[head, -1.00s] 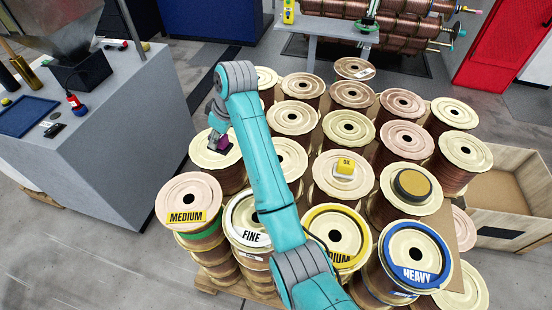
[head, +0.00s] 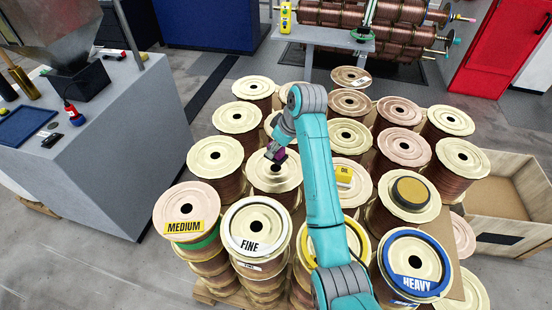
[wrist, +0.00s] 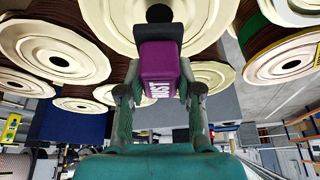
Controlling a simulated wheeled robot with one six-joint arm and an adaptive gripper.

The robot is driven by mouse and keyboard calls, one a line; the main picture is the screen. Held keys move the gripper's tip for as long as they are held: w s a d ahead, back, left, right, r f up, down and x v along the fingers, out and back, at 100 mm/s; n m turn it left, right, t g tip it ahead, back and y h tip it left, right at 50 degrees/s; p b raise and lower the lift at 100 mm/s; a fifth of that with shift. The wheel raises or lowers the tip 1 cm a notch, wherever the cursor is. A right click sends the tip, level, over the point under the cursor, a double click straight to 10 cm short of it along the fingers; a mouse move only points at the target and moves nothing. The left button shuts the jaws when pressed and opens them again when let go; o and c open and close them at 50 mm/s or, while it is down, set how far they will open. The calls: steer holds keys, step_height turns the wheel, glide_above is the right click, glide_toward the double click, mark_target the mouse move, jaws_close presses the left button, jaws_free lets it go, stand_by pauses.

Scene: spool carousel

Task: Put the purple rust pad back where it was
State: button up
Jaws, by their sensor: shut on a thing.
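The purple rust pad (wrist: 160,72), with white lettering on its side, is held between the two fingers of my gripper (wrist: 160,95) in the wrist view. A dark part shows at the pad's far end, by a pale spool top (wrist: 112,22). In the head view my gripper (head: 277,155) is over the pale spool (head: 270,176) behind the FINE spool, and the pad shows only as a small purple patch. I cannot tell whether the pad touches the spool.
Copper spools stand close together on a pallet. Nearby are the MEDIUM (head: 187,205), FINE (head: 255,228) and HEAVY (head: 414,260) spools. A yellow oil block (head: 343,176) and a dark round tin (head: 411,192) sit on spools. A grey bench (head: 120,150) stands left.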

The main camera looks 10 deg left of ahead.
mark_target(276, 159)
steer(key=shift+f, duration=2.4)
steer(key=shift+f, duration=0.15)
steer(key=o, duration=1.1)
